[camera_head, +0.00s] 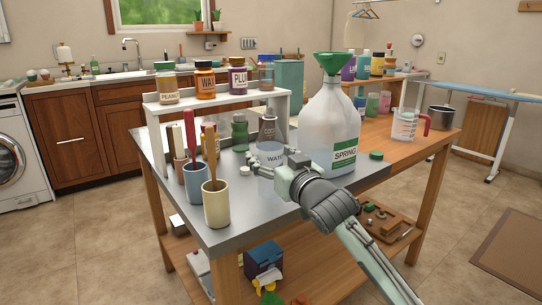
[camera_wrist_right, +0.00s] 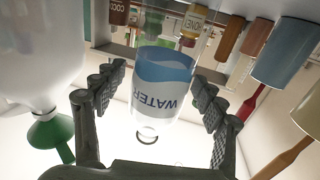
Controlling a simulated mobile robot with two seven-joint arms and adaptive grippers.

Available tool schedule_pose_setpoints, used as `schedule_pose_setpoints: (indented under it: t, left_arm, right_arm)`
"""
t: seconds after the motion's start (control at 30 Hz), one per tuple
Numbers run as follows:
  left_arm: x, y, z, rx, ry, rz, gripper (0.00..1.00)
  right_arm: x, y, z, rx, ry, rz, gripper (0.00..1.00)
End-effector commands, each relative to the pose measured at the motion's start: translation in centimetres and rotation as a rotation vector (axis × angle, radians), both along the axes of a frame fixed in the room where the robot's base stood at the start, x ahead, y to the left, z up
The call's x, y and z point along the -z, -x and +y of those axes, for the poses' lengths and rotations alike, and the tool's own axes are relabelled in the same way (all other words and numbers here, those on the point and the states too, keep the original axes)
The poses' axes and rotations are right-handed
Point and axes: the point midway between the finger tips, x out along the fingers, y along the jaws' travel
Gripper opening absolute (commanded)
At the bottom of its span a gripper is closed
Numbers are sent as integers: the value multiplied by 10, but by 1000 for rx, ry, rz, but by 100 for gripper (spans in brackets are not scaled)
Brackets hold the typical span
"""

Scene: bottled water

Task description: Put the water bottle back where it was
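The clear water bottle (camera_head: 272,158), with a blue and white label, stands upright on the grey worktop, between the white shelf and the big jug. My right gripper (camera_head: 268,163) is at the bottle in the head view and partly covers it. In the right wrist view, which is upside down, the bottle (camera_wrist_right: 163,80) lies between my right gripper's (camera_wrist_right: 160,105) two spread fingers. Thin gaps show on both sides, so the fingers seem open around it. Its bottom edge is hard to make out in the head view. My left gripper is not in view.
A big jug (camera_head: 330,125) with a green funnel (camera_head: 331,63) stands close right of the bottle. A white shelf (camera_head: 215,99) bears several jars. Cups (camera_head: 216,204) with utensils stand at the front left. A measuring cup (camera_head: 405,125) is at the right.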

Motion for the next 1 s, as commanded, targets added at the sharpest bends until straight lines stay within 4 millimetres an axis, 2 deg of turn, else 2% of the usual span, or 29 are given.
schedule_pose_setpoints:
  t: [0.3, 0.37, 0.57, 0.8, 1.0]
  left_arm:
    - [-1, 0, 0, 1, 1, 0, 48]
    - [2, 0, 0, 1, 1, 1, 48]
    - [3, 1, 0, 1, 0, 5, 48]
    - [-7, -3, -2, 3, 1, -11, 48]
    - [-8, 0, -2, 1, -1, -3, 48]
  right_arm:
    - [-5, 0, 0, 0, 0, -1, 72]
    - [-2, 6, -3, 0, 0, 1, 72]
    - [-2, 40, -19, 0, 1, 0, 72]
    - [-2, 85, -39, 1, 1, 0, 72]
    - [-3, 105, -49, 1, 0, 1, 72]
